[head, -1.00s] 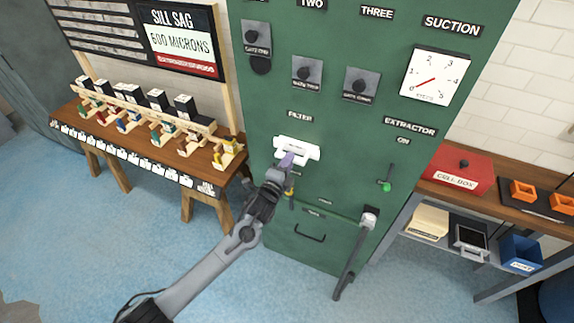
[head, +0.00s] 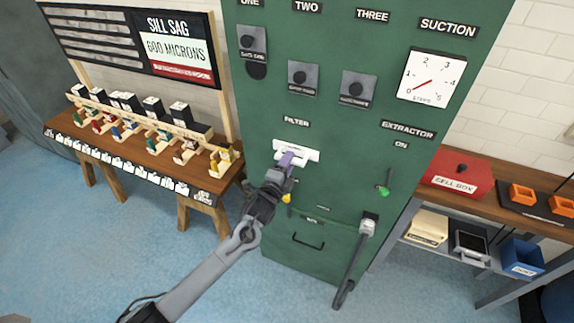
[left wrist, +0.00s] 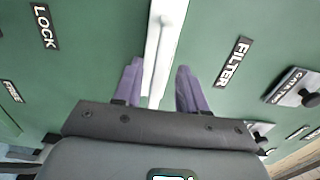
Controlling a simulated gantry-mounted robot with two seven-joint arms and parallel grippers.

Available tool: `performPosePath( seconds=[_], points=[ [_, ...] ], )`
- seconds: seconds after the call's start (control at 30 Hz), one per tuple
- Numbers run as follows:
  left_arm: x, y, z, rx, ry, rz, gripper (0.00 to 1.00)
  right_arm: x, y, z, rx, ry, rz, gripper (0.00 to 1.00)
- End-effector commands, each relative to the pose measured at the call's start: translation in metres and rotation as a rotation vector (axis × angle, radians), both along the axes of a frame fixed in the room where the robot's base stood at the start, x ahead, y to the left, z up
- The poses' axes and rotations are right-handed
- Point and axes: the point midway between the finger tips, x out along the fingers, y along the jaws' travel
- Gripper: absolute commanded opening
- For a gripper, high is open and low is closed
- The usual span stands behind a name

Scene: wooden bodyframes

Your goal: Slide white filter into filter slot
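The white filter (head: 310,154) is at the front of the green cabinet, just below the FILTER label (head: 296,122). It shows as a pale horizontal bar at the filter slot. How deep it sits is hard to tell. My left gripper (head: 287,160) is right in front of it, with purple fingers pointing at the panel. In the left wrist view the white filter (left wrist: 163,35) runs between and beyond the two spread fingers (left wrist: 159,72). A gap shows between the right finger and the filter. The slot opening is hidden. My right gripper is in no view.
A green-tipped lever (head: 384,190) and a larger grey lever (head: 352,264) stick out at the right of the cabinet. A drawer handle (head: 308,242) is below. A wooden bench (head: 130,152) stands left, a shelf table with a red box (head: 457,180) right. Floor in front is open.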

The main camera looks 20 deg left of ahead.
Motion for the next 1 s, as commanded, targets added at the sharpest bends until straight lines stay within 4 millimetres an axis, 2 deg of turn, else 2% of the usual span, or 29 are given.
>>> performPosePath(
  seconds=[0.3, 0.47, 1.0],
  points=[
    [-0.001, 0.0, -0.002, 0.001, 0.003, 0.0, 0.44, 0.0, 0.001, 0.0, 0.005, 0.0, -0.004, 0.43],
    [-0.009, 0.002, -0.002, 0.001, 0.003, 0.0, 0.44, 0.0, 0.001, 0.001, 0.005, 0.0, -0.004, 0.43],
    [-0.09, 0.011, -0.002, 0.001, 0.002, -0.001, 0.44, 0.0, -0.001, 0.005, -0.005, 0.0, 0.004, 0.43]
  ],
)
